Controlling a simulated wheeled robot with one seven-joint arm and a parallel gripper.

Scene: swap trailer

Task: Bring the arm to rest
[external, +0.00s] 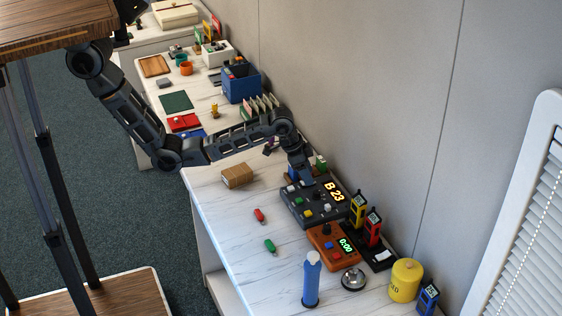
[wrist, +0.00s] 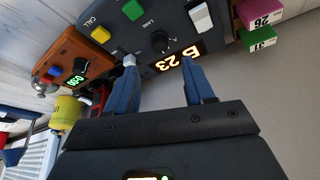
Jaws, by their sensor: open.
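My arm reaches over the white marble-look table (external: 205,192) in the external view, bent at the elbow, its end pointing down. My gripper (external: 304,178) is over the back part of a dark console (external: 310,207) with a lit "B 23" display. In the wrist view my gripper (wrist: 158,64) has its two blue fingers spread apart, with nothing held between them. The console (wrist: 150,60) and its display lie just beyond the fingertips. I cannot tell whether a finger touches the console.
An orange timer (external: 326,246), several small coloured devices, a blue bottle (external: 311,280) and a yellow canister (external: 405,281) stand at the near right. A tan block (external: 237,176) and red and green pieces lie on the tabletop. The wall (external: 390,110) is close behind. The front left tabletop is mostly clear.

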